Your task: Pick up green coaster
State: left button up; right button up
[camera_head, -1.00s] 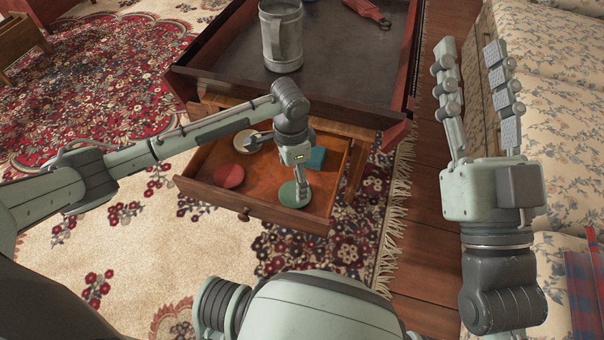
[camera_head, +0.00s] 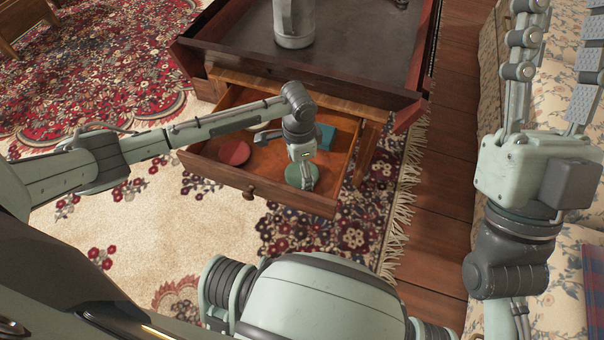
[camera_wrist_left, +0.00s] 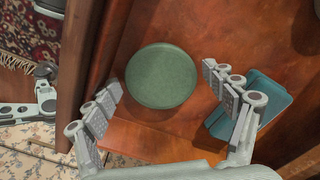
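The round green coaster (camera_wrist_left: 161,76) lies flat on the wooden drawer floor in the left wrist view. In the head view the green coaster (camera_head: 292,174) is near the front right of the open drawer, partly hidden by my left gripper (camera_head: 305,181). My left gripper (camera_wrist_left: 166,104) is open, with one finger on each side of the coaster's near part and gaps to both. It holds nothing. My right gripper (camera_head: 553,62) is raised at the right of the head view, its fingers spread and empty.
The open drawer (camera_head: 222,173) also holds a red coaster (camera_head: 233,152) and a teal square item (camera_head: 325,137), which is beside my left gripper's right finger in the wrist view. A grey mug (camera_head: 294,25) stands on the table above. A sofa (camera_head: 468,150) is at right.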

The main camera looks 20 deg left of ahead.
pick_arm(q)
jog(key=c, duration=0.9)
